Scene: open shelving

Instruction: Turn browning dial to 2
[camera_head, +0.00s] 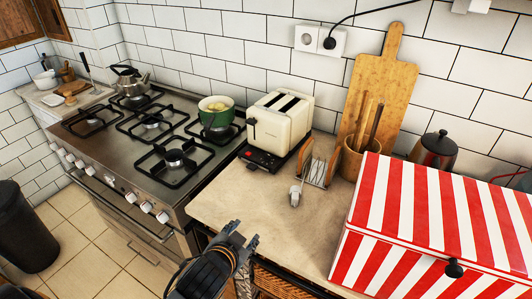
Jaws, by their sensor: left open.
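A cream toaster (281,122) with two dark slots on top stands on the counter beside the stove. A dark lever (252,130) is on its left-facing end. A black panel with small red marks (262,160) lies at its foot; the browning dial and its setting are too small to make out. My left gripper (240,238) is at the counter's front edge, below and in front of the toaster. It is open, with nothing seen between its fingers, and is well apart from the toaster. My right gripper is not in view.
A toast rack (318,168) and a small white object (294,195) stand right of the toaster. A green pot (216,118) is on the stove (110,175) to the left. A red-striped box (400,222) fills the right. Bare counter (245,200) lies before the toaster.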

